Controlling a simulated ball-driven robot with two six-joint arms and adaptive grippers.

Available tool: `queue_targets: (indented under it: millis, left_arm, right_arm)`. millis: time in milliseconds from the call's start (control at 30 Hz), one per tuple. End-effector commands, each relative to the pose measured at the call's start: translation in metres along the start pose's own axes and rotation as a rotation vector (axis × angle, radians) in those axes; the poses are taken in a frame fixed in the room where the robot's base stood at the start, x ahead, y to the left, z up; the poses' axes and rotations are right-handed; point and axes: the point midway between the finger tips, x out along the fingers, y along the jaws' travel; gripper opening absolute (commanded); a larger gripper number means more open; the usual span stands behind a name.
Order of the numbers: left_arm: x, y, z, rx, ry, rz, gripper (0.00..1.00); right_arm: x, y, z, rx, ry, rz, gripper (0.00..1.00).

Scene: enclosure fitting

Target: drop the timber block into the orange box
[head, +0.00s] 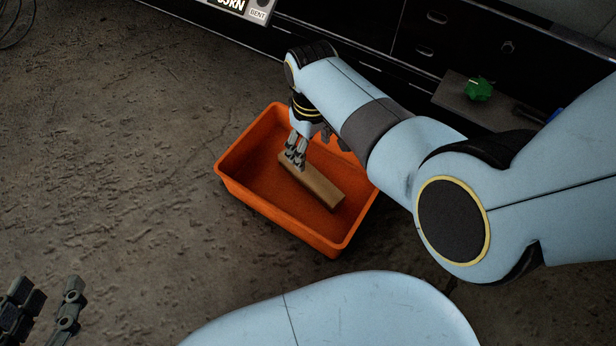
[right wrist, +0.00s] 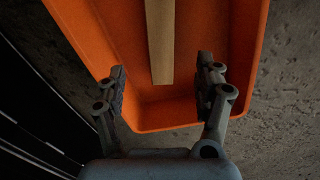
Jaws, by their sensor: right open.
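The timber block (head: 318,187) is a long light-brown bar inside the orange box (head: 256,201), apparently low over or on its floor. In the right wrist view the block (right wrist: 160,45) runs down from the top edge and ends over the floor of the orange box (right wrist: 245,60). My right gripper (head: 295,160) is above the box, near the block's far-left end. In the right wrist view the right gripper's fingers (right wrist: 165,90) are spread wide, with clear gaps on both sides of the block. My left gripper (head: 45,308) is at the lower left, fingers apart and empty.
The box stands on a rough brown floor (head: 110,150), which is clear to its left. A dark cabinet with drawers (head: 430,35) runs along the back. A green object (head: 478,89) sits on a grey surface at the right.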

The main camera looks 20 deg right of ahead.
Motion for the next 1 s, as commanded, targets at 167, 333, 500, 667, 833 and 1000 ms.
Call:
queue_targets:
  millis: [167,333,500,667,833,1000]
  left_arm:
    - [-0.002,-0.001,-0.014,0.001,0.017,-0.002,0.40]
    - [-0.008,-0.004,-0.049,0.003,0.056,-0.006,0.40]
    - [-0.015,-0.007,-0.086,0.005,0.095,-0.009,0.40]
    - [-0.018,-0.009,-0.102,0.006,0.111,-0.011,0.40]
    - [-0.024,-0.011,-0.123,0.007,0.133,-0.013,0.40]
    - [-0.029,-0.013,-0.145,0.008,0.154,-0.015,0.40]
  right_arm:
    - [-0.013,0.001,-0.002,0.000,0.004,0.002,0.70]
    - [-0.044,0.002,-0.004,0.000,0.009,0.004,0.70]
    - [-0.076,0.003,-0.004,0.001,0.010,0.005,0.70]
    - [-0.103,0.021,-0.011,0.032,0.006,0.006,0.70]
    - [-0.136,0.037,-0.018,0.062,0.004,0.006,0.70]
    - [-0.169,0.053,-0.023,0.094,0.003,0.005,0.70]
